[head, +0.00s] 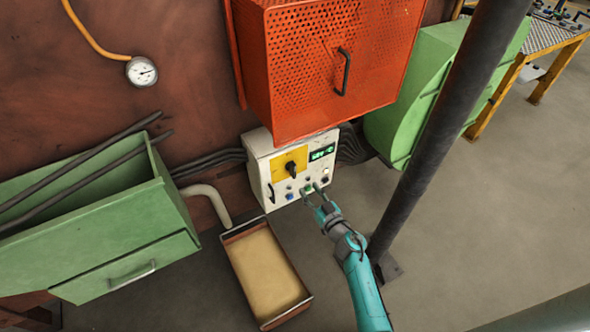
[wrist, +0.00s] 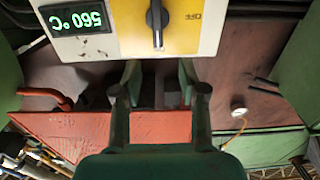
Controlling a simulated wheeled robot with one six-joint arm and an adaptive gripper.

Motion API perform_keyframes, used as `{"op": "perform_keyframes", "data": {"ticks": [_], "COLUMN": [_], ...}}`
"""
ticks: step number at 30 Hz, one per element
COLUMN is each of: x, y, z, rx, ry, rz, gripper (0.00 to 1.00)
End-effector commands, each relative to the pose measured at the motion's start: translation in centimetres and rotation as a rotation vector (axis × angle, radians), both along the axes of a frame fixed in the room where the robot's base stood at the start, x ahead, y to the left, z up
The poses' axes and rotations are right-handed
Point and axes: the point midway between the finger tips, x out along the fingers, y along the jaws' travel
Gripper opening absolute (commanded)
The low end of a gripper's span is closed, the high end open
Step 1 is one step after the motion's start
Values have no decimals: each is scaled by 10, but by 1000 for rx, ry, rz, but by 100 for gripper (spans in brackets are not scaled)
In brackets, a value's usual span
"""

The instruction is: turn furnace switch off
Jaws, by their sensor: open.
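The furnace switch is a black rotary knob (head: 290,167) on a yellow plate of the white control box (head: 264,178). In the wrist view the knob (wrist: 157,22) stands upright in the picture with a pale pointer line, and an OFF mark shows to its right. My gripper (head: 314,190) is in front of the box's lower right part. In the wrist view its open, empty fingers (wrist: 159,75) point toward the knob, which lies beyond the tips, between their lines. I see no contact with the knob.
A green display (head: 321,152) sits right of the knob; it reads 560 °C in the wrist view. Small buttons line the box's lower front. An orange perforated cabinet (head: 330,60) overhangs the box. A tray (head: 265,270) lies below, and a dark post (head: 445,130) stands right.

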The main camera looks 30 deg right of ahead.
Motion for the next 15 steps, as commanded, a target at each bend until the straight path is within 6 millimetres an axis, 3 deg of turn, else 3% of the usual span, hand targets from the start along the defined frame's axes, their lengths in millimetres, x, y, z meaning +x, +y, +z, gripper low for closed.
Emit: {"op": "perform_keyframes", "data": {"ticks": [8, 15], "x": [23, 63], "y": [-4, -3], "z": [1, 2], "rx": [0, 0], "ry": [1, 1], "rz": [3, 3], "gripper": [42, 42]}}
